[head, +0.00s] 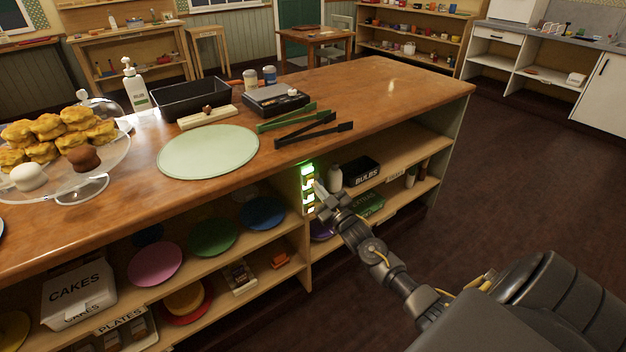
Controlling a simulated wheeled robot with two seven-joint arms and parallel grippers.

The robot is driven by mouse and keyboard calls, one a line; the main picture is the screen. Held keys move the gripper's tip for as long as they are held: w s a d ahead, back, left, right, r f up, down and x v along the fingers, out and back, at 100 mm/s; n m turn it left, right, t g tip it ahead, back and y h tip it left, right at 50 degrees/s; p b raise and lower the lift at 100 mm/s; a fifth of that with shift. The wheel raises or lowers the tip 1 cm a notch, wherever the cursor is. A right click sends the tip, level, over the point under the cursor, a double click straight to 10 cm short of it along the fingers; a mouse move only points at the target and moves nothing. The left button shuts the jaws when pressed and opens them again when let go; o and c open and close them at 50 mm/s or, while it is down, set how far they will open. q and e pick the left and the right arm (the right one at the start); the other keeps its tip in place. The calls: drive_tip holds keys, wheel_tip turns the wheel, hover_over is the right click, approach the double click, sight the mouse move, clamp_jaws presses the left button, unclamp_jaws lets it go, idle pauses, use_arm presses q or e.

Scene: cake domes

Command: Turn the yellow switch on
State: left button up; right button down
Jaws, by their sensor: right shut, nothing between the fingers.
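A narrow upright switch panel (307,172) is on the front of the wooden counter, on the divider between the shelf bays. It has several switches in a column, with a bright green glow at the top and pale lit patches below. I cannot tell which switch is yellow at this size. My right gripper (319,189) is shut and empty, its fingertips just right of the panel and partly overlapping its edge. I cannot tell whether it touches a switch. My left gripper is not in view.
The counter top (370,90) overhangs just above the panel. Black tongs (315,132) lie on top. Open dark floor (520,170) is at the right.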

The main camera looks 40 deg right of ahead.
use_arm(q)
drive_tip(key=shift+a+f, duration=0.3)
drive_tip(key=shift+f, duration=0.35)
use_arm(e)
drive_tip(key=shift+f, duration=0.55)
use_arm(q)
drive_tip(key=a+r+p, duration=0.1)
drive_tip(key=p, duration=0.1)
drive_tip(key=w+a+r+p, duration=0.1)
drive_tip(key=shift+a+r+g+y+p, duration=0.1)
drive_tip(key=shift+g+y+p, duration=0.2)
drive_tip(key=shift+p, duration=0.1)
use_arm(e)
drive_tip(key=s, duration=0.4)
drive_tip(key=s+a, duration=0.1)
drive_tip(key=shift+s+a+r, duration=0.1)
drive_tip(key=shift+s+r, duration=0.3)
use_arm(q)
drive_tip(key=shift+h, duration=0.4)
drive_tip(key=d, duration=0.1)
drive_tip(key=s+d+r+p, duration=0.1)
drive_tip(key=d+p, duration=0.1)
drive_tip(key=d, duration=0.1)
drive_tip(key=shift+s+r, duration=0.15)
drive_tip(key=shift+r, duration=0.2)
use_arm(e)
drive_tip(key=v, duration=1)
drive_tip(key=shift+s, duration=0.4)
